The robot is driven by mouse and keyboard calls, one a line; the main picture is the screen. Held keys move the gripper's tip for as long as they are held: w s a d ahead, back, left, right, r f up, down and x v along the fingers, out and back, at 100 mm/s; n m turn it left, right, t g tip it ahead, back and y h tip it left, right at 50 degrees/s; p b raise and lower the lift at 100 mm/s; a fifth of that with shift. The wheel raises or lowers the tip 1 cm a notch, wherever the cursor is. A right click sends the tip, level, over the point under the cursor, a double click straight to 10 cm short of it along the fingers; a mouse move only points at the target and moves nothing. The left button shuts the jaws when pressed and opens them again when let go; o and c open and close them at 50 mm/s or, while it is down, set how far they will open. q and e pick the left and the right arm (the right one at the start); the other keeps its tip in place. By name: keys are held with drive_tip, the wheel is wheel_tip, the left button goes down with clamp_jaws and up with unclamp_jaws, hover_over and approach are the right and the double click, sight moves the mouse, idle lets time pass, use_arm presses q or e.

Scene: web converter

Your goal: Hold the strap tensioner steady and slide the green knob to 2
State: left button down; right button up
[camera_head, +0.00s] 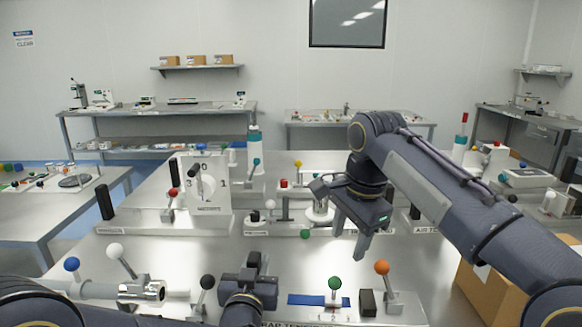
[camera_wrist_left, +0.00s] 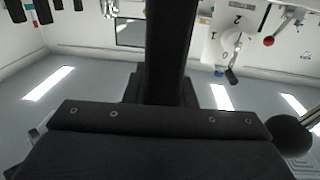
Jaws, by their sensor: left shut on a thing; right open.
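The strap tensioner (camera_head: 395,306) is a pale fixture at the front edge, its label partly covered by my left arm. Its green knob (camera_head: 335,283) stands on a short stem over a blue strip (camera_head: 308,300) with small numbers, too small to read surely. My left gripper (camera_head: 254,268) is low at the fixture's left side, shut on what seems to be its black grip; the contact is mostly hidden. In the left wrist view a dark bar (camera_wrist_left: 168,50) fills the middle. My right gripper (camera_head: 362,240) is open and empty, above and behind the green knob, slightly right.
An orange-knobbed lever (camera_head: 382,268) and a black block (camera_head: 367,303) stand right of the green knob. A black-knobbed lever (camera_head: 207,282) is close left of my left gripper. Another green knob (camera_head: 305,234) and a white numbered panel (camera_head: 208,185) stand farther back.

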use_arm(q)
drive_tip(key=shift+a+f, duration=0.1)
drive_tip(key=shift+f, duration=0.2)
drive_tip(key=c, duration=1.1)
unclamp_jaws()
drive_tip(key=shift+r, duration=0.1)
drive_tip(key=shift+c, duration=0.2)
drive_tip(key=shift+r, duration=0.15)
drive_tip(key=s, duration=0.8)
drive_tip(key=s+a, duration=0.1)
drive_tip(key=s, duration=0.3)
